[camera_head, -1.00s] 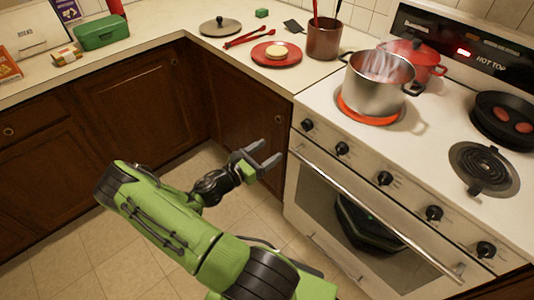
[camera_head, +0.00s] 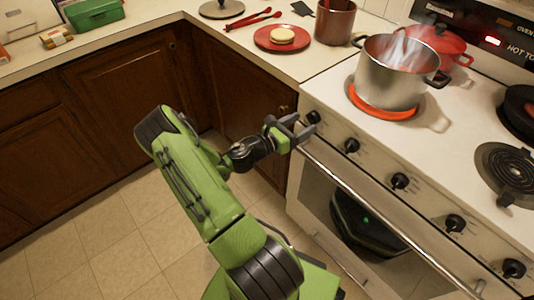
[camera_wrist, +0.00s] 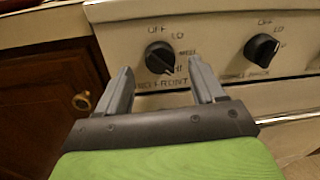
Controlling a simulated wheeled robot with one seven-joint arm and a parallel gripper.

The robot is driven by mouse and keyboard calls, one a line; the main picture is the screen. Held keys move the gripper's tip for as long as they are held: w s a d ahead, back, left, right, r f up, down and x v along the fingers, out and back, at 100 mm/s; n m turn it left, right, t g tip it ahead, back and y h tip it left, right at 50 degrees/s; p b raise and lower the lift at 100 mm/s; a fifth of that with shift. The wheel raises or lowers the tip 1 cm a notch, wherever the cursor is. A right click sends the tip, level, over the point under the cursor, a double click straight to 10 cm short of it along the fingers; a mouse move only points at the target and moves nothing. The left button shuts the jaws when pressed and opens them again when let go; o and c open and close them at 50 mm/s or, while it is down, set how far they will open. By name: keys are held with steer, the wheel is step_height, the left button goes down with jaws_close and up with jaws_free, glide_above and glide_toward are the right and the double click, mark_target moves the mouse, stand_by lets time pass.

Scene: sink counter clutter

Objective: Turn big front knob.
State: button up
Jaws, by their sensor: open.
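The front panel of the stove carries a row of black knobs. The leftmost knob (camera_head: 313,117) is right by my gripper (camera_head: 304,128) in the head view. In the wrist view this knob (camera_wrist: 159,58) appears between and beyond my two open fingers (camera_wrist: 159,68), with the end of its label reading "FRONT". Its pointer slants, and the marks OFF, LO and HI are around it. My gripper is open and holds nothing. I cannot tell whether a fingertip touches the knob or panel. A second knob (camera_wrist: 261,48) sits to the right.
A steaming steel pot (camera_head: 397,72) stands on a glowing red burner (camera_head: 383,113) above the knobs. The oven handle (camera_head: 380,205) runs just below the panel. A wooden cabinet (camera_wrist: 45,95) with a brass knob is to the left. The floor (camera_head: 90,255) is clear.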

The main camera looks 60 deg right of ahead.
steer(key=x, duration=0.1)
steer(key=b+x, duration=0.1)
steer(key=x, duration=0.1)
steer(key=shift+f, duration=0.25)
steer(key=w+a+m+t+h+p, duration=0.1)
steer(key=w+a+m+p, duration=0.3)
steer(key=a, duration=1.1)
steer(key=shift+w+f+m+t, duration=0.3)
steer(key=shift+w+m, duration=0.2)
steer(key=shift+w, duration=0.5)
